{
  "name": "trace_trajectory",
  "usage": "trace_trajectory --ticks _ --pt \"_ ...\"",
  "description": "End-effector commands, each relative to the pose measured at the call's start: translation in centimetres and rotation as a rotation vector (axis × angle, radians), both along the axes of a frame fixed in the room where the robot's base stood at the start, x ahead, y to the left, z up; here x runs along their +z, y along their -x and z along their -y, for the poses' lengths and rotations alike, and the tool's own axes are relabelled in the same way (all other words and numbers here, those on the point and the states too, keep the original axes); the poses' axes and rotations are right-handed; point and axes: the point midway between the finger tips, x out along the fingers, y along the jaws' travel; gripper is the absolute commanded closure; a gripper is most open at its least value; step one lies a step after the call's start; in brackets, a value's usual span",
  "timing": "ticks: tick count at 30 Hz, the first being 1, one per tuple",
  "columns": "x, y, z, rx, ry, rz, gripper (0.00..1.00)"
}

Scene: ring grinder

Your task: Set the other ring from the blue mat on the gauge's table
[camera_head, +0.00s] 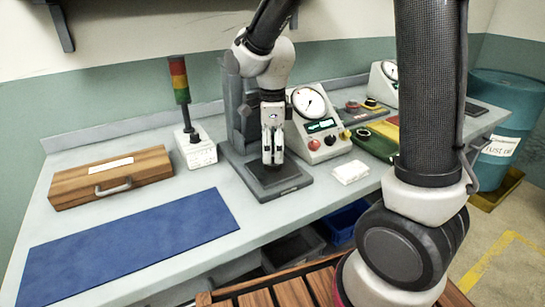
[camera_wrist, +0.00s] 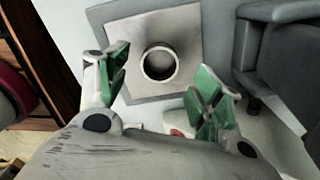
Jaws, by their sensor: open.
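A metal ring (camera_wrist: 160,80) lies flat on the square metal table (camera_wrist: 190,22) of the gauge in the wrist view. In the head view the ring is hidden behind my fingers; the gauge's table (camera_head: 283,184) shows as a dark plate on a grey base. My gripper (camera_head: 272,160) points down above this table. In the wrist view my gripper (camera_wrist: 161,80) has its green-padded fingers spread wide, with the ring seen between them and clear of both. The blue mat (camera_head: 130,245) at the left front is bare, with no ring on it.
The gauge's grey column (camera_head: 236,100) stands close behind my gripper. A dial box (camera_head: 318,125) with knobs and a white block (camera_head: 350,172) are to its right. A signal lamp (camera_head: 180,80) and a wooden case (camera_head: 110,178) stand to the left.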

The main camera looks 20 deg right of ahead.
Motion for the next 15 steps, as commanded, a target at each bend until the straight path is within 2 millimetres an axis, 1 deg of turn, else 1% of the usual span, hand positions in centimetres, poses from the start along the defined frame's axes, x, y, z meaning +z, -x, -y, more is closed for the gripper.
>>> trace_trajectory --ticks 1,3,6,9,12,15 --pt "1.3 -0.1 0.0 0.000 -0.002 0.006 0.34" --pt "3.0 -0.1 0.0 0.000 -0.002 0.006 0.34" --pt "5.1 -0.1 0.0 0.000 -0.002 0.005 0.34" --pt "6.9 0.0 0.0 0.000 -0.001 0.003 0.34" --pt "8.1 0.0 0.0 0.000 -0.001 0.001 0.34" --pt "8.7 0.0 0.0 0.000 0.000 0.000 0.34"
